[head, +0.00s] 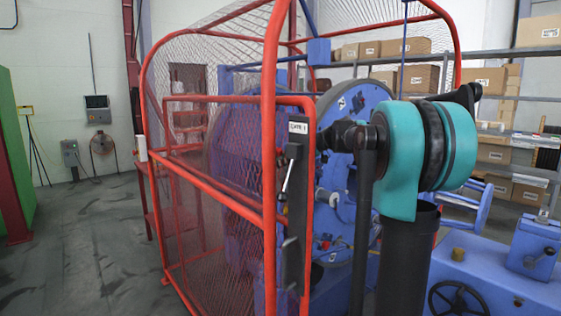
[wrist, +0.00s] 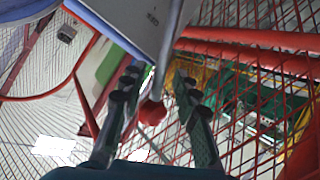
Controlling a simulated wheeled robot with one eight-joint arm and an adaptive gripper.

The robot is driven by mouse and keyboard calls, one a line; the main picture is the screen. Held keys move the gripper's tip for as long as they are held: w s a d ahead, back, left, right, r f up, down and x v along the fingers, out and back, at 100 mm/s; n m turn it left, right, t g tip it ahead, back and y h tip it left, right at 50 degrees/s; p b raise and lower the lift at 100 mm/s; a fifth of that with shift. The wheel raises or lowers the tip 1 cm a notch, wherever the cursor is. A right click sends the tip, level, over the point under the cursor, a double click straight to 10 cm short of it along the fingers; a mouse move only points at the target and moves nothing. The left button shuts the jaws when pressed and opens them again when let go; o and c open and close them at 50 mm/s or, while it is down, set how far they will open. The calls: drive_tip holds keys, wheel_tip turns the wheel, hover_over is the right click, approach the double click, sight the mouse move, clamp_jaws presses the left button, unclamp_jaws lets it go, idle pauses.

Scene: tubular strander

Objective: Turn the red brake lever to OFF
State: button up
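In the wrist view, a round red knob (wrist: 152,112), apparently the end of the brake lever, shows between the two fingers of my gripper (wrist: 157,85). The dark fingers stand apart, with a visible gap on each side of the knob, so my gripper is open. A grey plate or housing (wrist: 135,22) fills the upper middle of the wrist view, and a thin grey bar runs down from it toward the knob. The OFF mark cannot be read. In the head view, I cannot make out the lever or my gripper; my teal and black arm covers part of the machine.
A red mesh guard cage (head: 268,150) with a GATE 1 label (head: 298,127) stands close at the left of my arm. Blue machine discs (head: 355,100) lie behind it. A blue machine bed with a black handwheel (head: 458,299) is at lower right. Open floor (head: 75,240) lies left.

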drive_tip(key=shift+d, duration=0.1)
drive_tip(key=v, duration=1.2)
drive_tip(key=shift+r, duration=0.1)
